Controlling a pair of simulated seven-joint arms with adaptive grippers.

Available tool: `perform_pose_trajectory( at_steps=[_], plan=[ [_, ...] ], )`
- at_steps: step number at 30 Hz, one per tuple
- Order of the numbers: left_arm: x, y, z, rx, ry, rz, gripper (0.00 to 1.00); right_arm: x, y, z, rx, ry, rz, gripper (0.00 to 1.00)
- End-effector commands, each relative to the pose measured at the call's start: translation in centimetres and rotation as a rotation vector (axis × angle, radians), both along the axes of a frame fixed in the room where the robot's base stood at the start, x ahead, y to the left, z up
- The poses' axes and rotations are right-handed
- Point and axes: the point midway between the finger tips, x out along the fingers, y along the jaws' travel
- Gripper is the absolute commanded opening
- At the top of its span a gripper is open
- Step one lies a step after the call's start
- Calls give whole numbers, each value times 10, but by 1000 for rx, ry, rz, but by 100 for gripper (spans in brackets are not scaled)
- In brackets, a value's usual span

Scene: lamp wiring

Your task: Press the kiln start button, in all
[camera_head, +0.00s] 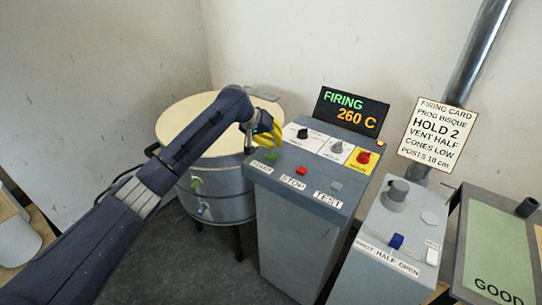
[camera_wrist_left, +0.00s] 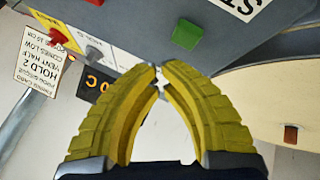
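The grey control box (camera_head: 290,235) stands right of the round kiln (camera_head: 212,165). On its top are a green start button (camera_head: 271,157), a red stop button (camera_head: 301,170) and a grey test button (camera_head: 336,185), each with a label. My left gripper (camera_head: 276,138) has yellow fingers and is just above and behind the green button. In the left wrist view its fingertips (camera_wrist_left: 159,74) come together with nothing between them. The green button (camera_wrist_left: 187,34) shows there beyond the fingertips, apart from them. My right gripper is not in view.
The display (camera_head: 349,112) reads FIRING 260 C. Knobs, including a red one (camera_head: 363,157) on a yellow plate, sit behind the buttons. A vent box (camera_head: 385,245) labelled SHUT HALF OPEN and a firing card (camera_head: 437,130) are on the right.

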Motion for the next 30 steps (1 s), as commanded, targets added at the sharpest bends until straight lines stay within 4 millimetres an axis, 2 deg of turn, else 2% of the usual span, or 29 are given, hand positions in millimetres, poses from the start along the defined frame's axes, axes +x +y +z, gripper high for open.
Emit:
perform_pose_trajectory(
  at_steps=[12, 30],
  plan=[
    [0, 0, 33, 0, 0, 0, 0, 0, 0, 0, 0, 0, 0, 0],
    [0, 0, 35, 0, 0, 0, 0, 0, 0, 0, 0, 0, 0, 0]
  ],
)
